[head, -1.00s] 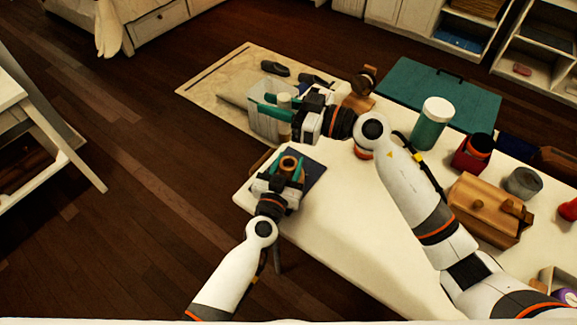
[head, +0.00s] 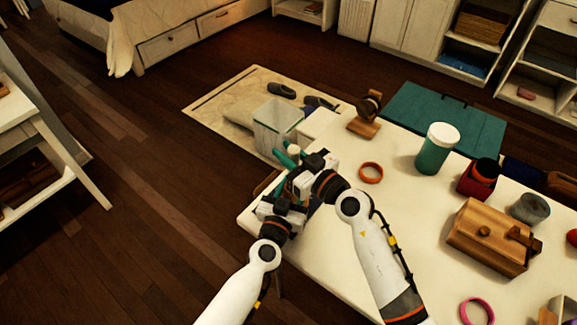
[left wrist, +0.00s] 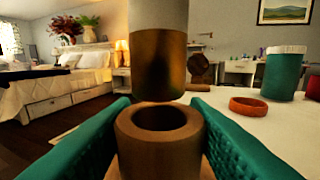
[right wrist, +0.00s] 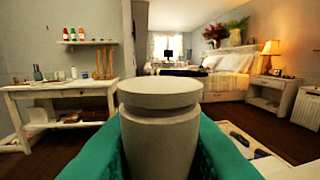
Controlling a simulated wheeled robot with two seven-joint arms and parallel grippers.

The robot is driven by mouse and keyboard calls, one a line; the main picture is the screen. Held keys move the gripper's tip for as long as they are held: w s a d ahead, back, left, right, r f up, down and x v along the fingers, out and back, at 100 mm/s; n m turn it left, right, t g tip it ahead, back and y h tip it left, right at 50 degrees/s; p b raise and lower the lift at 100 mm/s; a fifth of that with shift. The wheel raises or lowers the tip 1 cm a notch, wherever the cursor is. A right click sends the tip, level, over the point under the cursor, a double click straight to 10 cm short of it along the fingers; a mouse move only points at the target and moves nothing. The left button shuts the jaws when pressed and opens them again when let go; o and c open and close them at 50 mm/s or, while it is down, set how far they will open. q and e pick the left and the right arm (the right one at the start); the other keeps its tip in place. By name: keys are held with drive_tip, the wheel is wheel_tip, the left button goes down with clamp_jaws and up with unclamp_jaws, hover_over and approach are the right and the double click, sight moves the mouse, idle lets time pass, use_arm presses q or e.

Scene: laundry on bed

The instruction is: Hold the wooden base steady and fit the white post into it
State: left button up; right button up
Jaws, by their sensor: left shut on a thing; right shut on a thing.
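The wooden base (left wrist: 160,140) is a brown upright cylinder with a round open hole on top. My left gripper (head: 290,190) is shut on it; teal fingers press both its sides in the left wrist view. The white post (right wrist: 160,125) has a wide flat cap, and my right gripper (head: 292,158) is shut on it. In the left wrist view the post (left wrist: 158,18) hangs upright with its brown lower end just above the hole, apart from the rim. Exact alignment in depth is unclear. In the head view my grippers largely hide the base.
The white table (head: 330,240) holds an orange ring (head: 371,172), a teal jar (head: 437,148), a wooden box (head: 492,237) and a wooden stand (head: 366,115). A pale bin (head: 275,125) stands beyond the table's far left corner. The table's near left part is clear.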

drive_tip(key=shift+f, duration=1.9)
drive_tip(key=shift+f, duration=0.1)
drive_tip(key=shift+f, duration=0.25)
drive_tip(key=o, duration=0.9)
drive_tip(key=shift+f, duration=0.15)
drive_tip(key=shift+o, duration=0.4)
drive_tip(key=shift+d+f, duration=0.1)
drive_tip(key=shift+s, duration=0.1)
drive_tip(key=shift+r, duration=0.3)
drive_tip(key=v, duration=1.1)
drive_tip(key=shift+s+d+r, duration=0.25)
drive_tip(key=shift+d+r, duration=0.05)
drive_tip(key=shift+r, duration=0.1)
